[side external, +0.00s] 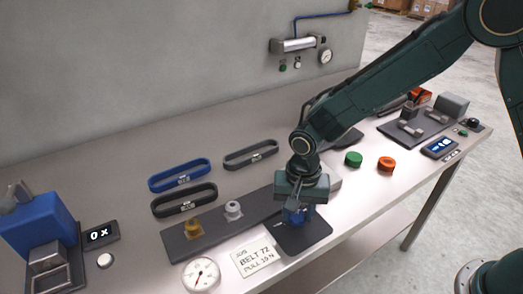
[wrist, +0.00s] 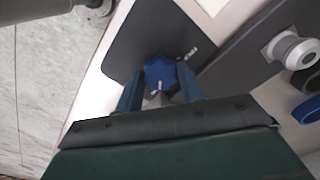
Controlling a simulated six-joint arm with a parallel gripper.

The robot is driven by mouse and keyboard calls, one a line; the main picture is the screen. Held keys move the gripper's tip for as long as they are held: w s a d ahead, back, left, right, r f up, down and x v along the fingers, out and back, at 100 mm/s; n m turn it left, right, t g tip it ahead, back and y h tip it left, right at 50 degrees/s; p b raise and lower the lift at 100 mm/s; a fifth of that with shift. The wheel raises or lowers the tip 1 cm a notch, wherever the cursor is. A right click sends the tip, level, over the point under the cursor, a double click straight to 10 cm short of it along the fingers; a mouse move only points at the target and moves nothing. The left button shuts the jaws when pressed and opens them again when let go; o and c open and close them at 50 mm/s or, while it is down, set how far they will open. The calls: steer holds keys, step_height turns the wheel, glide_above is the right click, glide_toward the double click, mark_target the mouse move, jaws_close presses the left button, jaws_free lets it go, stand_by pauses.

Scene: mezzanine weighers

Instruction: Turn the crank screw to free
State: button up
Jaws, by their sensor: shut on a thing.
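The crank screw appears as a blue, many-sided head (wrist: 160,72) with a small pale pin (wrist: 190,53) beside it in the wrist view. My gripper (wrist: 160,92) has its two fingers on either side of the head, shut on it. In the side view my gripper (side external: 298,203) points down over the dark plate (side external: 303,238), and only a bit of the blue head (side external: 297,216) shows below it. The rest of the screw is hidden by the fingers.
A dark rail carries a brass roller (side external: 193,228) and a pale roller (side external: 233,210) to the left. A dial gauge (side external: 201,274) and a belt card (side external: 258,258) lie in front. Belts (side external: 180,175) lie behind. Green (side external: 353,159) and orange (side external: 386,163) knobs stand right.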

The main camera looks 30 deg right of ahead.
mark_target(297, 215)
steer(key=n, duration=1)
steer(key=shift+n, duration=0.3)
steer(key=n, duration=0.3)
steer(key=shift+n, duration=0.3)
steer(key=n, duration=0.4)
steer(key=shift+n, duration=1.9)
steer(key=o, duration=1)
steer(key=shift+r, duration=0.1)
step_height(297, 215, up, 14)
